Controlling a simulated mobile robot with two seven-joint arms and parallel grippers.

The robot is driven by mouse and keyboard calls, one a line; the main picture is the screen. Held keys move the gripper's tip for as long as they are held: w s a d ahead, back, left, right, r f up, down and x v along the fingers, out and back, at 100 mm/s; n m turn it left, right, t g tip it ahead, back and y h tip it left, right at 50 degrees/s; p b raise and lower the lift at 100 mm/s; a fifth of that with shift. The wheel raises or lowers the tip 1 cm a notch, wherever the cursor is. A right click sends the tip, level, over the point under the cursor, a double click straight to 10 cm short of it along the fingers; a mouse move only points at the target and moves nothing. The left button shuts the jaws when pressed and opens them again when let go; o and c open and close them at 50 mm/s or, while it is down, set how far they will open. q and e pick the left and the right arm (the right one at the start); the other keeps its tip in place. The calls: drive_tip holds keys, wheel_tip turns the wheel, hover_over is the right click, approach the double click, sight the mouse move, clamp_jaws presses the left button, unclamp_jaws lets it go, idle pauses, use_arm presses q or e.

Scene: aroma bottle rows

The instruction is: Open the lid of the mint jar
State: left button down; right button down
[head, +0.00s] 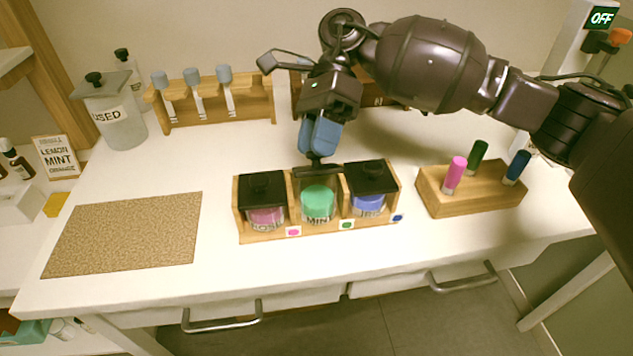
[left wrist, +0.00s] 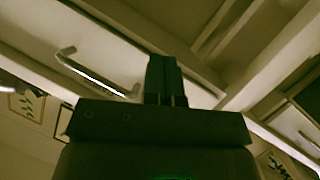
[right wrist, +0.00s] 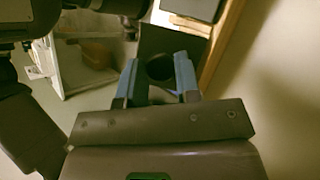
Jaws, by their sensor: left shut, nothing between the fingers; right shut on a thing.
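The mint jar (head: 318,203), clear with green contents, stands in the middle slot of a wooden rack (head: 265,238). My right gripper (head: 316,157) points down behind and above it, shut on the black mint lid (head: 317,171). The lid appears raised off the jar, seen nearly edge-on; the exact gap is hard to tell. In the right wrist view the blue-grey fingers (right wrist: 158,75) grip the round knob of the dark lid (right wrist: 152,42). My left gripper (left wrist: 166,82) is shut and empty in the left wrist view, near a drawer handle (left wrist: 95,75).
Black-lidded jars with pink (head: 265,215) and blue (head: 367,203) contents flank the mint jar closely. A wooden block (head: 450,205) with pink, green and blue bottles stands right. A brown mat (head: 125,235) lies left. A dropper rack (head: 215,112) and USED jar (head: 115,118) stand behind.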

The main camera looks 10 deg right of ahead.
use_arm(q)
drive_tip(key=w+d+r+n+t+y, duration=0.1)
drive_tip(key=d+r+n+t+y, duration=0.15)
drive_tip(key=d+r+n, duration=1.2)
drive_tip(key=w+d+r+n+t+y, duration=0.1)
drive_tip(key=d+r+n+t, duration=0.5)
drive_tip(key=n, duration=1.4)
drive_tip(key=shift+g, duration=0.95)
drive_tip(key=w+d, duration=0.1)
drive_tip(key=w, duration=0.2)
drive_tip(key=w+d+r, duration=0.1)
drive_tip(key=w, duration=0.2)
drive_tip(key=w+r, duration=0.1)
drive_tip(key=w, duration=0.2)
drive_tip(key=shift+w+d, duration=0.3)
drive_tip(key=shift+d, duration=0.1)
drive_tip(key=shift+w+r, duration=0.85)
drive_tip(key=shift+r, duration=0.05)
drive_tip(key=shift+w+r, duration=0.55)
drive_tip(key=shift+r, duration=0.2)
